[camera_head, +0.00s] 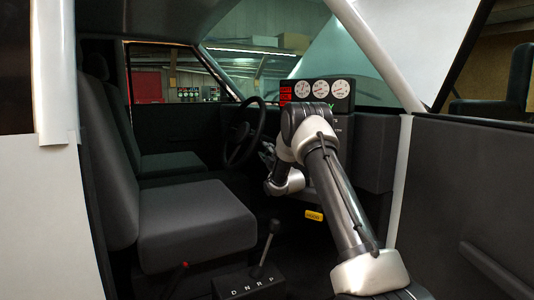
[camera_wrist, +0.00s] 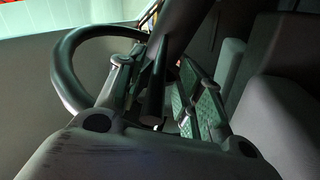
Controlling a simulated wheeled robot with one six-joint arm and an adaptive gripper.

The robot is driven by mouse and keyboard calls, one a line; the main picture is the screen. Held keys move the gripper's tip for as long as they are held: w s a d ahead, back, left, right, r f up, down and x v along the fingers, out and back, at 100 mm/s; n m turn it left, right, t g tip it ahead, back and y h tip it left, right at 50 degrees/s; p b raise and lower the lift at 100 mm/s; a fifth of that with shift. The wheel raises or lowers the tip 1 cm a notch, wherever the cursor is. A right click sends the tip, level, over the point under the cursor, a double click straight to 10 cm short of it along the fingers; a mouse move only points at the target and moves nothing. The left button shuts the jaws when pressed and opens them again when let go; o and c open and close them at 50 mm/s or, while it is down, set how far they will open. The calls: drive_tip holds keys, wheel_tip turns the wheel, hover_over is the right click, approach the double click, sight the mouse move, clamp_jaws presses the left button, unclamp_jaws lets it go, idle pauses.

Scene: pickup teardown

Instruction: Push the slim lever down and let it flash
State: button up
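In the wrist view, a slim dark lever (camera_wrist: 154,88) stands roughly upright between the fingers of my gripper (camera_wrist: 160,92). The fingers are apart, with green pads showing, and I cannot tell whether either one touches the lever. The steering wheel (camera_wrist: 66,72) curves round behind the left finger. In the head view, my gripper (camera_head: 267,153) is by the right side of the steering wheel (camera_head: 241,140), partly hidden by my arm. The slim lever cannot be made out there, and no flashing light can be made out clearly.
The dashboard cluster (camera_head: 318,90) has white gauges and a red panel. A gear lever (camera_head: 266,243) and a small red-topped lever (camera_head: 183,268) rise from the floor. Seats (camera_head: 190,215) fill the left. A yellow tag (camera_head: 313,215) hangs below the dash. A pillar (camera_head: 399,180) stands right of my arm.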

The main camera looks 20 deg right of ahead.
drive_tip(key=v, duration=0.7)
drive_tip(key=shift+s+f, duration=0.1)
drive_tip(key=shift+s, duration=0.15)
idle(1.8)
